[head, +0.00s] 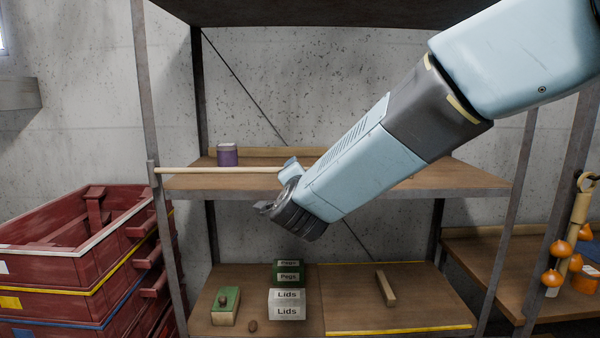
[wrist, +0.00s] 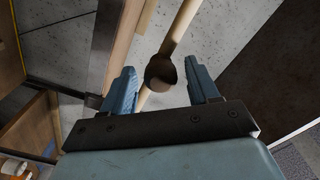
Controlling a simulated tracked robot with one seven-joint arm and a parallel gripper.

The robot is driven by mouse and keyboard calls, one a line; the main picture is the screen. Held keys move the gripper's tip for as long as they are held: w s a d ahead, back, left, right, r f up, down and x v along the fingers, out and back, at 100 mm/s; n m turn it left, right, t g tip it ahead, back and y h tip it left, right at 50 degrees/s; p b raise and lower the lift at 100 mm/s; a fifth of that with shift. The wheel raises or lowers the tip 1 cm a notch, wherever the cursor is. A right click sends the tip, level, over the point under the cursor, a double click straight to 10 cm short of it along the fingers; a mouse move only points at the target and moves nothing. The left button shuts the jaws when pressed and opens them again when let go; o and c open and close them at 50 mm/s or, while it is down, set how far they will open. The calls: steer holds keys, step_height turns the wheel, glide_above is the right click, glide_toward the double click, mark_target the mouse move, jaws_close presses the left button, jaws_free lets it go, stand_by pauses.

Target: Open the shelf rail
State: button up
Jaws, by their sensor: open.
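The shelf rail (head: 215,170) is a pale wooden rod across the front of the middle shelf (head: 450,183). Its left end meets a bracket (head: 152,173) on the left post. Its right part is hidden behind my gripper and arm. My gripper (head: 283,182) is at the rail, near the middle of the shelf front. In the wrist view my gripper (wrist: 160,66) is open, with one blue finger on each side of the rail (wrist: 180,28). A dark round knob or cup (wrist: 161,73) on the rail lies between the fingers. I cannot tell whether either finger touches it.
A purple tin (head: 227,155) stands behind the rail on the middle shelf. The lower shelf holds Lids boxes (head: 287,304), Pegs boxes (head: 288,277), a green-topped block (head: 226,304) and a wooden bar (head: 386,288). Red crates (head: 70,235) are stacked at left. Orange items (head: 560,248) hang at right.

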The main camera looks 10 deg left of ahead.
steer(key=shift+x, duration=1.45)
steer(key=shift+c, duration=0.4)
steer(key=shift+a, duration=0.1)
jaws_close()
